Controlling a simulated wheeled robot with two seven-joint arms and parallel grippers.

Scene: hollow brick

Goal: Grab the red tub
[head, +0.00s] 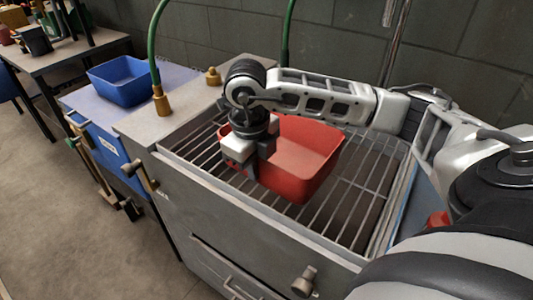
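The red tub (303,155) sits on the metal grate of the grey workbench, in the middle of the head view. It is open at the top and looks empty. My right gripper (250,166) points down at the tub's left end, with its fingers overlapping the tub's near left wall and rim. The fingers hide that part of the tub. I cannot tell whether they are closed on the rim or only beside it. My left gripper is not in view.
The grate (350,205) has bare room to the right of the tub. Green hoses with brass fittings (161,104) rise at the back left. A blue tub (121,81) stands on a blue cabinet to the left. A brick wall (455,60) is behind.

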